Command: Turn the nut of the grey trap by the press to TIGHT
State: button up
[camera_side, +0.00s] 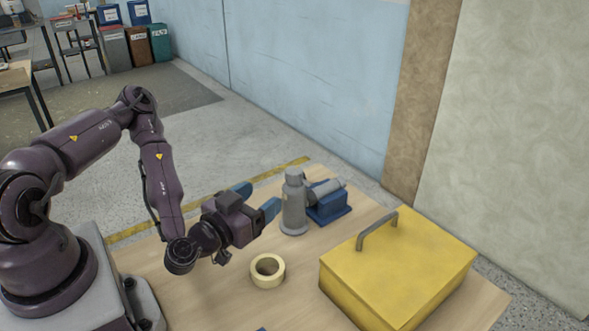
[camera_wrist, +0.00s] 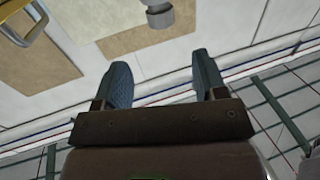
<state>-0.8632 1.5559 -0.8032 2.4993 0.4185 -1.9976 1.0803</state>
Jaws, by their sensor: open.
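A grey trap (camera_side: 294,207) stands upright on the table beside a blue press (camera_side: 328,203), which has a grey cylinder lying across its top. The trap has a round foot and a wider collar near its top; I cannot read any TIGHT mark or tell how the nut is set. My gripper (camera_side: 264,195) is level, left of the trap, open and empty. Its blue fingers point towards the trap and are apart from it. In the wrist view my gripper (camera_wrist: 161,72) shows both fingers spread, with a grey round part (camera_wrist: 158,13) beyond them at the top edge.
A yellow box (camera_side: 400,265) with a grey handle fills the table's right side. A cream tape roll (camera_side: 267,271) lies in front of the trap. A small blue thing shows at the bottom edge. Bare wooden table (camera_side: 215,290) lies left of the roll. A blue wall stands behind.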

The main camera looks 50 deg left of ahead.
aim_at(295, 170)
jog(key=x, duration=1.1)
jog(key=shift+w+a+r, duration=0.15)
jog(key=shift+w+r, duration=0.1)
jog(key=c, duration=0.9)
